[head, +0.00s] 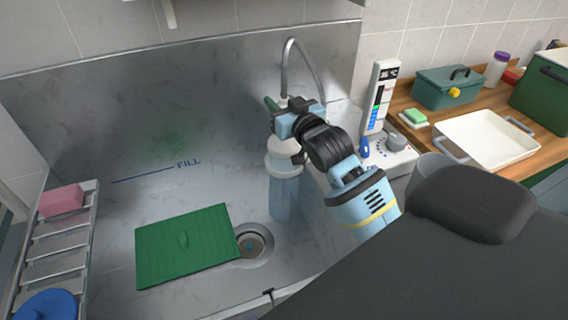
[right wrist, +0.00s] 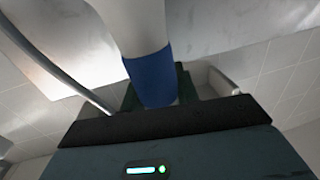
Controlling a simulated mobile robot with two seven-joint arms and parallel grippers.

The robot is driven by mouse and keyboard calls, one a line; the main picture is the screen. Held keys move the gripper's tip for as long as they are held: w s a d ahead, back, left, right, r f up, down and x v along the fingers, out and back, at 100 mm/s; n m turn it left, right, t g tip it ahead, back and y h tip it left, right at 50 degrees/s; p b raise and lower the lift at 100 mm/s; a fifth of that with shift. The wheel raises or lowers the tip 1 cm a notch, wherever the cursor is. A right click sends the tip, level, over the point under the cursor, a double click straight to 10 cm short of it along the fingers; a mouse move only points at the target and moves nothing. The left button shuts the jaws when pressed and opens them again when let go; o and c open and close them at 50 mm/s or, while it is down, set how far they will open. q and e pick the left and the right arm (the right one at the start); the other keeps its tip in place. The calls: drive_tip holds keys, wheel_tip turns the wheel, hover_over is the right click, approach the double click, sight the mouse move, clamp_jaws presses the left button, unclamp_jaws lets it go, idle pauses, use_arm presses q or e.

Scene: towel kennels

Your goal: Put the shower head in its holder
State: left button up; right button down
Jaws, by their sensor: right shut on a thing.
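My right gripper (head: 274,104) is over the right part of the steel tub, shut on the shower head's handle. In the right wrist view the white shower head (right wrist: 137,25) with its blue band (right wrist: 152,80) stands between the green fingertips. In the head view the white head (head: 283,160) shows below the gripper, partly hidden by it. The grey hose (head: 290,45) arches above the gripper and down to the right. A pale bracket (head: 168,14) is on the back wall at the top; I cannot tell whether it is the holder. My left gripper is out of view.
A pale blue column (head: 285,200) is under the shower head. The tub holds a green mat (head: 185,245) beside the drain (head: 253,242). A rack (head: 58,248) with pink soap is at left. A control panel (head: 378,97) and a counter with a white tray (head: 485,138) are at right.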

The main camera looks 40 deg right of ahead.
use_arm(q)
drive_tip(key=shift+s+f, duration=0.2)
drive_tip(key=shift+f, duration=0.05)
use_arm(e)
drive_tip(key=shift+f, duration=0.7)
drive_tip(key=shift+f+b, duration=0.45)
drive_tip(key=shift+f, duration=0.6)
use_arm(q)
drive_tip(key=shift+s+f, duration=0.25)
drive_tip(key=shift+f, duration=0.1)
use_arm(e)
drive_tip(key=shift+f, duration=0.1)
